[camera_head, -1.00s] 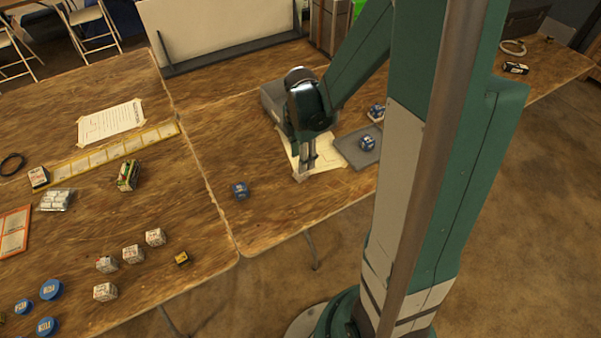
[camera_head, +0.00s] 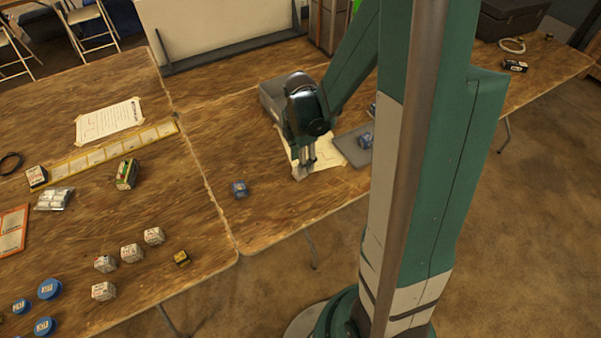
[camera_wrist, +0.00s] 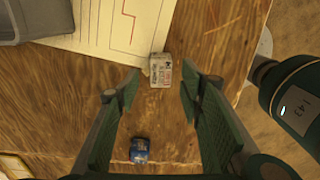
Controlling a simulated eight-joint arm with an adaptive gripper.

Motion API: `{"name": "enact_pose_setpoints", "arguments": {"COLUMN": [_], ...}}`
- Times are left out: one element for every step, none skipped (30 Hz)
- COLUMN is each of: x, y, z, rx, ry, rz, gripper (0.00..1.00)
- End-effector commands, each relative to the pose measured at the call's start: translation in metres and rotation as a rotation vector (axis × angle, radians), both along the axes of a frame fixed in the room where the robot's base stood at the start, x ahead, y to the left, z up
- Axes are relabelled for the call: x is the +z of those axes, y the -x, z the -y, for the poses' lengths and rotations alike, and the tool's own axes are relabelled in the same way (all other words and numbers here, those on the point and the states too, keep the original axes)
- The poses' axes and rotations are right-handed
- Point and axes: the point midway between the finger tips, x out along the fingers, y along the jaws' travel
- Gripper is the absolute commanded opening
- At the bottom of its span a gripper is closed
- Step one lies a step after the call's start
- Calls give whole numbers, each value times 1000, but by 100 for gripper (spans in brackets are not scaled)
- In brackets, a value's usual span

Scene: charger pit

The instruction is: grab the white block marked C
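A small white block (camera_wrist: 161,70) with dark and red print lies on the wooden table by the edge of a paper sheet in the wrist view. I cannot read whether its mark is a C. My gripper (camera_wrist: 157,88) is open and empty, pointing down above the table, with the block between and just beyond its fingertips. In the head view my gripper (camera_head: 306,167) is over the front edge of the sheet, and the block (camera_head: 299,175) shows only as a pale patch at the fingertips. Several similar white blocks, such as one block (camera_head: 154,236), sit on the left table.
A blue cube (camera_head: 239,189) lies left of my gripper; it also shows in the wrist view (camera_wrist: 139,150). A grey pad (camera_head: 352,148) with a blue object (camera_head: 365,141) is to the right. A grey box (camera_head: 272,97) stands behind. The table's front edge is close.

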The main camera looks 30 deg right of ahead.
Motion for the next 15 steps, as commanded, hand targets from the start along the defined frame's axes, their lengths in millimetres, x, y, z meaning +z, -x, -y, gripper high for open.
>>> {"name": "enact_pose_setpoints", "arguments": {"x": [0, 0, 0, 0, 0, 0, -1, -2, -4, -6, -8, -12, -15, -18, -23], "y": [0, 0, 0, 0, 0, 0, 0, 0, 0, 0, 0, 0, 0, 1, 1], "z": [0, 0, 0, 0, 0, 0, 0, 0, 0, 0, 0, 0, 0, 0, 1], "rx": [0, 0, 0, 0, 0, 0, 0, 0, 0, 0, 0, 0, 0, 0, 0], "ry": [0, 0, 0, 0, 0, 0, 0, 0, 0, 0, 0, 0, 0, 0, 0], "rz": [0, 0, 0, 0, 0, 0, 0, 0, 0, 0, 0, 0, 0, 0, 0], "gripper": [38, 38, 38, 38, 38, 38, 38, 38, 38, 38, 38, 38, 38, 38, 38]}}
